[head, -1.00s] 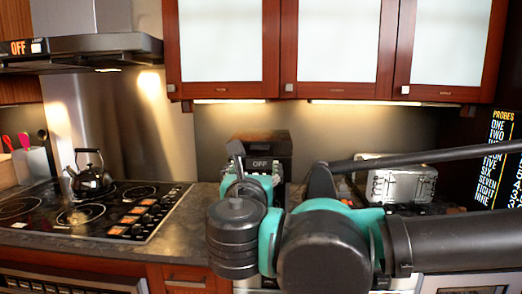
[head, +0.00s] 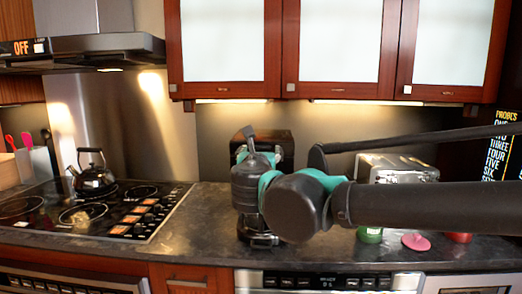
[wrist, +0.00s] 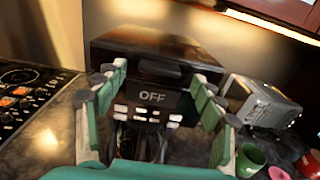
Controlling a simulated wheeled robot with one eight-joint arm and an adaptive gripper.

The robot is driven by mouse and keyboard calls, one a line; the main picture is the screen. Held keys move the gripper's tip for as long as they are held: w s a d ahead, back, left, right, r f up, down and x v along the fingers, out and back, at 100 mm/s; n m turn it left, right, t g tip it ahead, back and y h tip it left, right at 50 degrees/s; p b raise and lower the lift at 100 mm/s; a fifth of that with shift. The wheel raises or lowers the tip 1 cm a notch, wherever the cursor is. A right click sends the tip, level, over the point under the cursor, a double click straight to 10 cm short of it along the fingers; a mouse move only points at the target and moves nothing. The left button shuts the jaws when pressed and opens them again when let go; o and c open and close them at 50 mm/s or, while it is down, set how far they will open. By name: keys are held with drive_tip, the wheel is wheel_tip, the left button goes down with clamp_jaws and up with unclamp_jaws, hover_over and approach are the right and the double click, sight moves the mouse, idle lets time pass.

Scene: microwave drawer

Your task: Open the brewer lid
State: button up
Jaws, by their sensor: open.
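In the head view the brewer (head: 272,140) is partly hidden behind my arm. My gripper (wrist: 158,100) is open, with green-and-grey fingers on either side of the brewer's front in the wrist view. Nothing is between the fingers. I cannot tell whether they touch the brewer.
A silver toaster (head: 398,168) stands right of the brewer. A green cup (head: 370,234), a pink item (head: 416,241) and a red item (head: 459,238) sit in front of it. A cooktop (head: 95,210) with a kettle (head: 92,180) lies left. Wall cabinets (head: 340,48) hang above.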

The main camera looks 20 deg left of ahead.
sight(263, 141)
drive_tip(key=shift+x, duration=1.2)
drive_tip(key=shift+c, duration=0.5)
clamp_jaws()
drive_tip(key=shift+r, duration=0.1)
